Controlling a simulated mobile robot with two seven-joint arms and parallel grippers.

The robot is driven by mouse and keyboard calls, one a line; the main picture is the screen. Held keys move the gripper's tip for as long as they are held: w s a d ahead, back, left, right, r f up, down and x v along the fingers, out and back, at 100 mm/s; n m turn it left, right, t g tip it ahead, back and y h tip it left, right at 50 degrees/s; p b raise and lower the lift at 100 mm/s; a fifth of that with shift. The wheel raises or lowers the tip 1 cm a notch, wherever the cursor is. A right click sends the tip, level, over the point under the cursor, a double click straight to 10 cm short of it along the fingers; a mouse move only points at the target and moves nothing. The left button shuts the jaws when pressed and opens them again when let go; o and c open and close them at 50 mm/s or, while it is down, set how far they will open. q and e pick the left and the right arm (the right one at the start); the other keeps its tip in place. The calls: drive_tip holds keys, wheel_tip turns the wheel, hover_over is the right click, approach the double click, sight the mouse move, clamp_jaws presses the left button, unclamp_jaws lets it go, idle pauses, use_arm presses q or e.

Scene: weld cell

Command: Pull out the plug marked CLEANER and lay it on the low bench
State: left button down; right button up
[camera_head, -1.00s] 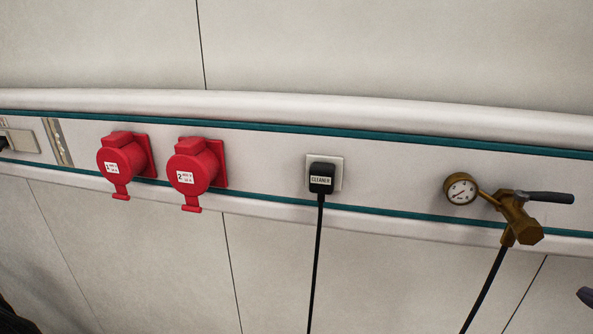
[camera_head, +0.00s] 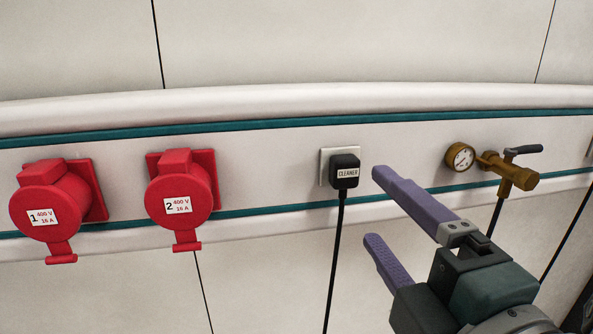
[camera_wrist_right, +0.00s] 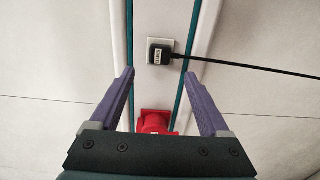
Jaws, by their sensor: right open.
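The black plug (camera_head: 345,173) labelled CLEANER sits in a white wall socket (camera_head: 325,166), with its black cable (camera_head: 336,250) hanging straight down. My right gripper (camera_head: 375,205) is open and empty, to the right of the plug and apart from it in the head view. In the right wrist view the plug (camera_wrist_right: 160,55) lies beyond the purple fingertips (camera_wrist_right: 159,72), between their lines, and its cable runs off to the right. The low bench is not in view. My left gripper is not in view.
Two red 400 V sockets, number 1 (camera_head: 50,208) and number 2 (camera_head: 181,195), stick out left of the plug. A brass valve (camera_head: 508,172) with a gauge (camera_head: 460,157) sticks out to the right. The wall above the rail is bare.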

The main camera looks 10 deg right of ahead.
sight(348, 176)
drive_tip(key=shift+w, duration=0.15)
drive_tip(key=shift+w+a, duration=0.15)
drive_tip(key=shift+w, duration=4.2)
clamp_jaws()
drive_tip(key=shift+s, duration=0.15)
drive_tip(key=shift+s, duration=2.85)
